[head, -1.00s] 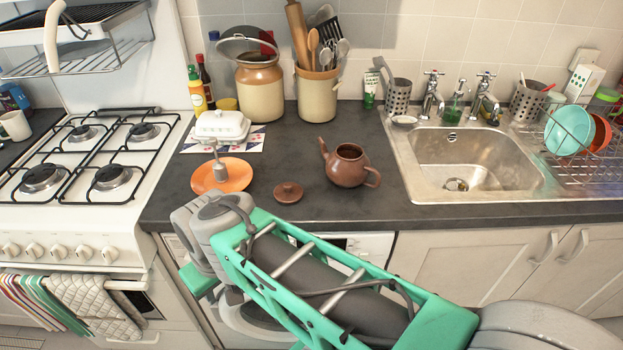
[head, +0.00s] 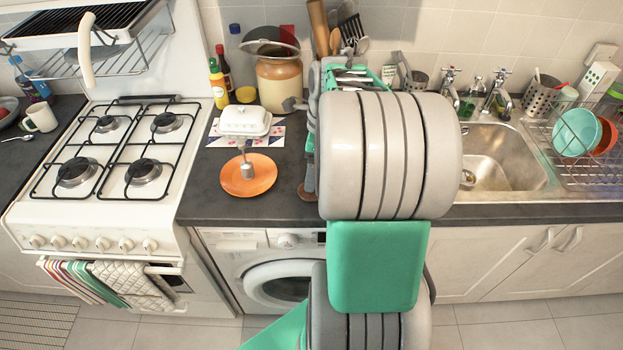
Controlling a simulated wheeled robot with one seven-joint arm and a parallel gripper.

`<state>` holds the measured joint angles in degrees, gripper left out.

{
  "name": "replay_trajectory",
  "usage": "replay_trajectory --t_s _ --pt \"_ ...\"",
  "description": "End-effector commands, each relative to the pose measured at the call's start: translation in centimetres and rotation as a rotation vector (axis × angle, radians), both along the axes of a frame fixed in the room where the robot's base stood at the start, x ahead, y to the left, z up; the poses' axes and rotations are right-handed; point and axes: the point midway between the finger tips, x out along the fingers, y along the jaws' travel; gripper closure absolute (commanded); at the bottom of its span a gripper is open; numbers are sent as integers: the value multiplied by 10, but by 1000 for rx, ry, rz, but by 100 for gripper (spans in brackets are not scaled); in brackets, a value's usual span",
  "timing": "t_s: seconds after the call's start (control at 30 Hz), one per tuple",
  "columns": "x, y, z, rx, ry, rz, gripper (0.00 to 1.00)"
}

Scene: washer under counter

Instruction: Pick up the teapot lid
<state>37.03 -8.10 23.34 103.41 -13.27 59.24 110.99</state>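The teapot lid is almost wholly hidden behind my arm in the head view. A narrow brown sliver (head: 305,192), which looks like its left edge, shows on the dark counter just right of the orange plate (head: 262,185). The brown teapot is hidden behind my arm. My arm stands upright in front of the counter, and a grey strip of it runs down its left side to just above the brown sliver. My gripper's fingers cannot be made out, and I cannot tell whether they touch the lid.
A white butter dish (head: 243,121), bottles and a large jar (head: 280,86) stand behind. The hob (head: 110,160) is left, the sink (head: 505,160) right. Bare counter (head: 210,205) shows near the front edge.

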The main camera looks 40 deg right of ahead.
Motion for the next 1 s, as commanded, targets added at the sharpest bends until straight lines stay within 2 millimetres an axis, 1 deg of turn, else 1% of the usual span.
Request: replay_trajectory --t_s 0.07,0.27,0.43,0.5,0.6,0.73,0.77,1.0 --pt "0 -3 -6 7 5 -34 9" --pt "2 1 -33 8 7 -35 9" --pt "4 4 -64 7 7 -33 9" --pt "5 5 -73 6 5 -32 9" --pt "6 5 -78 4 4 -33 9" --pt "6 5 -77 4 3 -32 9" --pt "6 5 -77 4 3 -32 10" --pt "6 5 -77 4 3 -32 30"
